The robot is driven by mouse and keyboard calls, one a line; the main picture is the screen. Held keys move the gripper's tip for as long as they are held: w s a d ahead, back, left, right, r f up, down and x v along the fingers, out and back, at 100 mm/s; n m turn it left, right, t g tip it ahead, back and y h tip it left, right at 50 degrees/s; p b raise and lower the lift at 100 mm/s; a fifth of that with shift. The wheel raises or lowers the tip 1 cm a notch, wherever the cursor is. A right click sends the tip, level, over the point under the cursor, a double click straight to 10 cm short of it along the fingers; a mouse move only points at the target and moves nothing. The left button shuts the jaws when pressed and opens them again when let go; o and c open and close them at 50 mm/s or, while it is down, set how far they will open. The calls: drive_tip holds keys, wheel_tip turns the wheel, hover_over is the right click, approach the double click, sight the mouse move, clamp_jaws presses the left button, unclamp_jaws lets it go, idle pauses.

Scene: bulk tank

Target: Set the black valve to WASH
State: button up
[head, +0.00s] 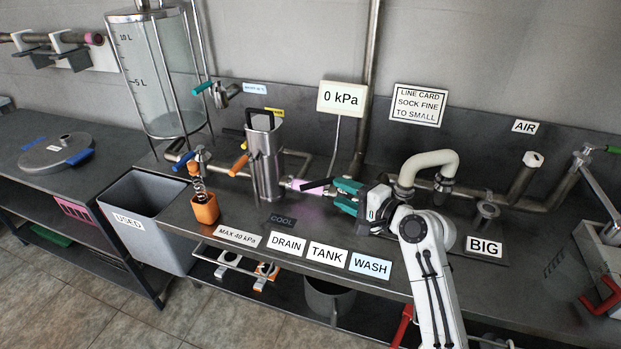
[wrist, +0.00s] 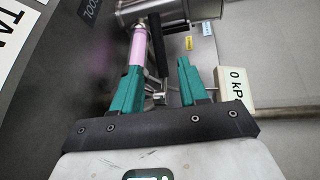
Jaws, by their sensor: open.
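The black valve's handle (wrist: 157,45) stands out in the wrist view, between the lines of my two teal fingers and beside a pink sleeve (wrist: 137,48). In the head view the pink sleeve (head: 312,187) lies just left of my fingertips, and the black handle is hard to make out there. My gripper (head: 336,193) is open around the valve area; the wrist view shows its spread fingers (wrist: 158,66). I cannot tell whether they touch the handle. The labels DRAIN (head: 286,245), TANK (head: 327,254) and WASH (head: 370,265) sit along the bench front. The handle's setting is unclear.
A steel cylinder (head: 265,160) stands left of my gripper. A cream bent pipe (head: 428,162) rises close behind my wrist. The gauge (head: 341,98) reads 0 kPa. An orange cup with a spring (head: 205,208) stands farther left. The bench's front strip is mostly clear.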

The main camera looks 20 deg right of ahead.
sight(322, 185)
drive_tip(key=x, duration=0.9)
drive_tip(key=shift+w+a+f, duration=0.1)
drive_tip(key=shift+w+a, duration=0.1)
drive_tip(key=shift+w, duration=0.05)
drive_tip(key=shift+c, duration=0.2)
clamp_jaws()
